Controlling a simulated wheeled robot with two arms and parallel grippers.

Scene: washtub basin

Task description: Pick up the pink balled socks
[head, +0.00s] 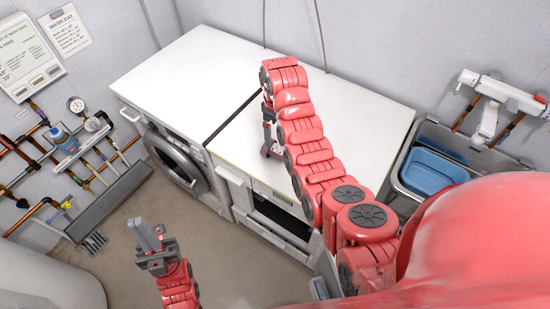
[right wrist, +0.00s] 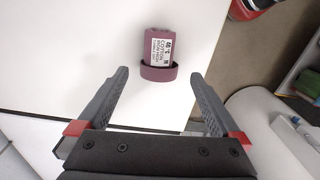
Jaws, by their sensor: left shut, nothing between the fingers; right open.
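A mauve-pink bundle (right wrist: 146,71) with a white printed label lies on the white worktop in the right wrist view; it looks like the pink balled socks. My right gripper (right wrist: 159,76) is open and empty, its fingers spread to either side of the bundle's near end, with gaps on both sides. Whether the fingers are down at its height I cannot tell. In the head view my right gripper (head: 268,142) hangs over the right-hand appliance top, and I cannot make out the bundle there. My left gripper (head: 148,236) is shut and empty, over the floor.
The white appliance tops (head: 190,65) are otherwise clear. A front-loading washer (head: 177,160) stands below on the left. A blue tub (head: 432,172) sits in the basin at the right. Pipes and a shelf (head: 82,145) line the left wall.

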